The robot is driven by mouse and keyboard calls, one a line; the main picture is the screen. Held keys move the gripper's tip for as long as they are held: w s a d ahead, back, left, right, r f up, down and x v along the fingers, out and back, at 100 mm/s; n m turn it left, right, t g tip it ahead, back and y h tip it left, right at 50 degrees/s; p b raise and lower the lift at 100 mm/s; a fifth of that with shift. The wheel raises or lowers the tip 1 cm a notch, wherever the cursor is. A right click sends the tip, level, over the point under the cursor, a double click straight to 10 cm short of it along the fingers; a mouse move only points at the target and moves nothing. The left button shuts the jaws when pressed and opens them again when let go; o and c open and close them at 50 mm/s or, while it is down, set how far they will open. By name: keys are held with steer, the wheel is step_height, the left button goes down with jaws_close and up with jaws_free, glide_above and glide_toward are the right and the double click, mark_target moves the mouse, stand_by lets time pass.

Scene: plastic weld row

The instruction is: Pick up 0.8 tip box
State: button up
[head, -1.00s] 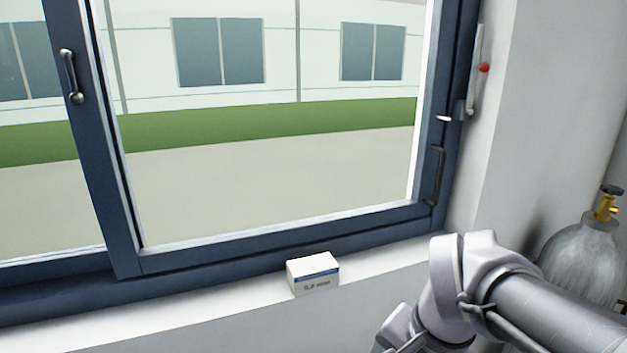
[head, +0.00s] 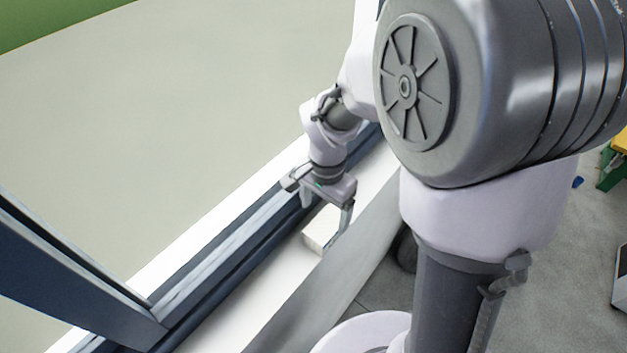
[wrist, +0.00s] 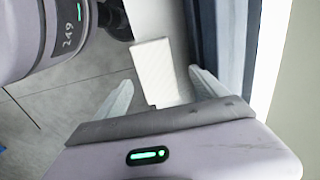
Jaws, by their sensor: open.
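The tip box, a small white box (head: 322,226), rests on the white window sill. My gripper (head: 326,215) is just over it in the head view, with a finger on either side of the box as far as that view shows. In the wrist view the white box (wrist: 160,70) lies ahead of and between the two pale fingers of my gripper (wrist: 157,95), which are spread apart. I cannot tell whether either finger touches the box. Its near end is partly hidden by my gripper, and its label is not readable.
The white sill (head: 255,292) runs along the dark blue window frame (head: 225,265), close beside the box. An open sash (head: 75,275) stands at the lower left. The sill drops off to a grey tiled floor (wrist: 75,95). The sill in front of the box is clear.

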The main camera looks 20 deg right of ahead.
mark_target(327, 222)
steer(key=f, duration=0.4)
steer(key=f+p, duration=0.1)
steer(key=f, duration=0.1)
steer(key=shift+s+d, duration=0.2)
steer(key=shift+d, duration=0.2)
steer(key=shift+w+a+f, duration=0.1)
steer(key=shift+w+f, duration=0.05)
steer(key=shift+s, duration=0.25)
steer(key=c, duration=0.6)
steer(key=shift+w, duration=0.1)
steer(key=c, duration=1)
steer(key=shift+r, duration=0.2)
